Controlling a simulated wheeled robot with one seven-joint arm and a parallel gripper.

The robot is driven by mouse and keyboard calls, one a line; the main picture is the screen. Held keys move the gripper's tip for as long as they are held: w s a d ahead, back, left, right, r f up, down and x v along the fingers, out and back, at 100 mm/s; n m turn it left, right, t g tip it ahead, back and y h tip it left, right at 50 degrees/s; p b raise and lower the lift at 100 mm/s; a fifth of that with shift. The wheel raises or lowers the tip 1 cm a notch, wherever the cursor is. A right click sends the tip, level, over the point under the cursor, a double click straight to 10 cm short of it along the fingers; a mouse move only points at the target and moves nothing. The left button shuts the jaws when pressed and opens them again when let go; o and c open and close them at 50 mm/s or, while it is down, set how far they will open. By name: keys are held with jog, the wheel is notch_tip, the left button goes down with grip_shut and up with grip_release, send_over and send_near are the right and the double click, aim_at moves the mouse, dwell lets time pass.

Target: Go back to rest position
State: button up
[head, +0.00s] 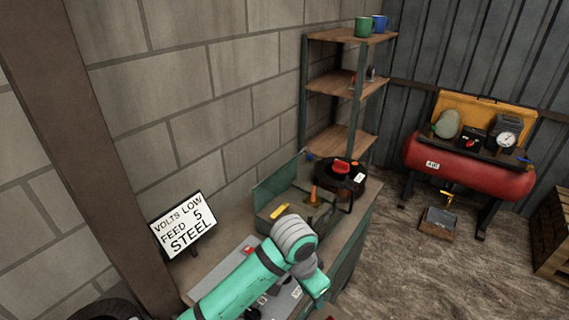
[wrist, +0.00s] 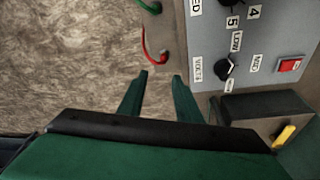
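My gripper (wrist: 161,75) shows in the wrist view with its two green fingers apart and nothing between them. Its tips are over the boundary between the brown floor and the grey control panel (wrist: 268,28), close to a red cable (wrist: 152,50). The panel has a black volts knob (wrist: 223,68) and a red switch (wrist: 290,65), both to the right of the fingers. In the head view my teal arm reaches over the grey machine (head: 222,268) on the bench; the gripper fingers are hidden or out of frame there.
A sign (head: 183,225) reads "VOLTS LOW FEED 5 STEEL". An open green toolbox (head: 277,180) and a round black device (head: 343,178) stand farther along the bench. Shelves (head: 340,83) rise behind. A red compressor (head: 465,168) stands right. Floor (head: 430,275) right of the bench is largely clear.

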jog(key=w+d+r+n+t+h, duration=0.1)
jog(key=d+r+n+t+h, duration=0.3)
jog(key=d, duration=0.6)
jog(key=w+d+r+m+t+h, duration=0.15)
jog(key=d+h, duration=0.35)
jog(key=d, duration=0.5)
jog(key=s+a+f+n+t+y, duration=0.9)
jog(key=s+a+f+n, duration=0.4)
jog(key=s+a, duration=0.2)
jog(key=s+a+m+y, duration=0.1)
jog(key=s+a+m, duration=0.1)
jog(key=s+a, duration=0.4)
jog(key=s+a+r+m+y, duration=0.1)
jog(key=s+a, duration=0.5)
jog(key=s, duration=0.6)
jog(key=shift+s+m, duration=0.4)
jog(key=shift+m, duration=0.35)
